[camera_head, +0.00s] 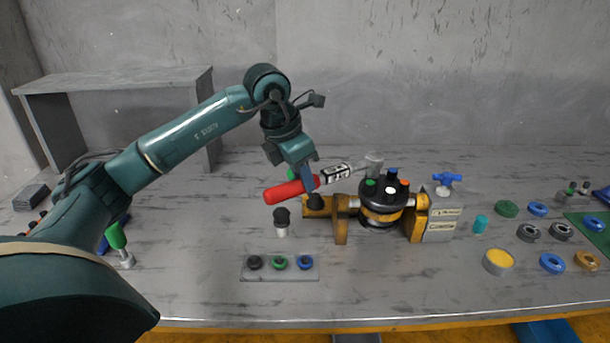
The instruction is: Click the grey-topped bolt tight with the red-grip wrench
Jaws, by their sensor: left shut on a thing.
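My left gripper (306,178) is shut on the red-grip wrench (283,192), near where the red grip meets the black-and-white labelled shaft. The wrench lies roughly level, its grey head (374,160) reaching right over the back left of the motor (381,213). The black round motor has bolts with coloured tops: blue (393,173), green (370,183), red (405,184) and a pale white or grey one (389,190). I cannot tell which is the grey-topped bolt, or whether the wrench head touches a bolt beneath it. My right gripper is not in view.
A grey tray (280,275) with black, green and blue pieces lies in front. Rings and caps cover the right side. A green-grip tool (116,237) stands left. A grey shelf (115,78) stands behind.

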